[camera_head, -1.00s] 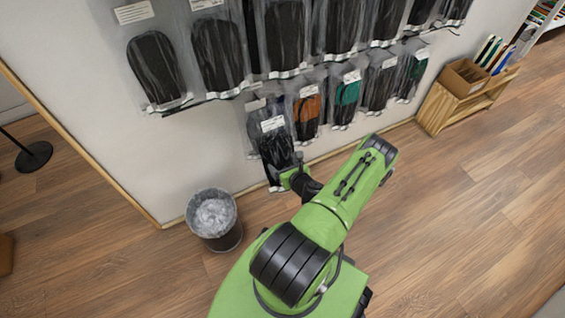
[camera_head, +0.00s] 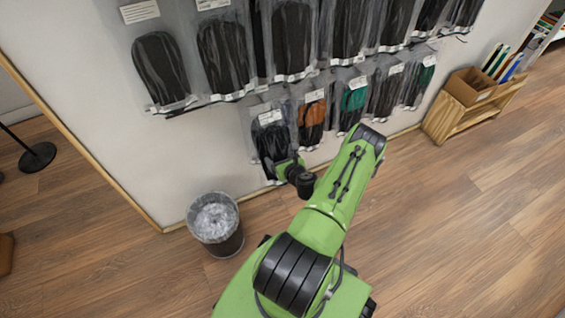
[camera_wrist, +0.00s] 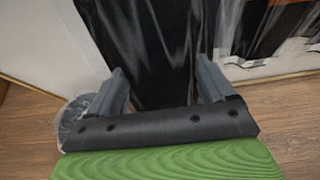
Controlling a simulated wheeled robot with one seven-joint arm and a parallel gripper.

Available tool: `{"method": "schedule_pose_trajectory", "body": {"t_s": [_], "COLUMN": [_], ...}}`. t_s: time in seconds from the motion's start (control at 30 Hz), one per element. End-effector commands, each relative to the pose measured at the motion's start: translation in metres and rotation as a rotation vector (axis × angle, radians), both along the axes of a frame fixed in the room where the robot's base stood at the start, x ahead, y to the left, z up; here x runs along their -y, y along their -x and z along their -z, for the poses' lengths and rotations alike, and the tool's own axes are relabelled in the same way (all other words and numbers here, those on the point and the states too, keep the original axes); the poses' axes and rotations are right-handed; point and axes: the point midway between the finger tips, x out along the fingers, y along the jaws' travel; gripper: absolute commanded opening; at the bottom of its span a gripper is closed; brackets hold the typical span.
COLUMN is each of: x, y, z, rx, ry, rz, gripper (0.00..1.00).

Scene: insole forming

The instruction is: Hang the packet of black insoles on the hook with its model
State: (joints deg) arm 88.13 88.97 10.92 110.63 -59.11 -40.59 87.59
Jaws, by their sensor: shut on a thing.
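The packet of black insoles (camera_head: 270,138) is a clear bag with a white label, at the left end of the lower row on the wall. My gripper (camera_head: 279,172) is at its lower end. In the wrist view my gripper (camera_wrist: 165,95) has its two fingers at either side of the black packet (camera_wrist: 150,45), shut on it. The packet hangs close to the wall, beside a packet with orange and black insoles (camera_head: 311,112). The hook at its top is hidden, so I cannot tell whether the packet is on it.
An upper row of black insole packets (camera_head: 222,55) hangs above. A packet with green insoles (camera_head: 353,100) hangs further right in the lower row. A lined waste bin (camera_head: 216,222) stands on the floor at left. A wooden shelf unit (camera_head: 470,104) stands at right.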

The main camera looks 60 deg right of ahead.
Motion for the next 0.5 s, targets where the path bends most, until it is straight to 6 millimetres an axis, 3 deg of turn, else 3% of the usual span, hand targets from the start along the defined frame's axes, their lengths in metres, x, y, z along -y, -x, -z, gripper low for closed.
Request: {"method": "schedule_pose_trajectory", "body": {"t_s": [0.5], "x": [0.015], "y": [-0.025], "z": [0.005], "rx": [0.001], "ry": [0.002], "rz": [0.0], "gripper": [0.5]}}
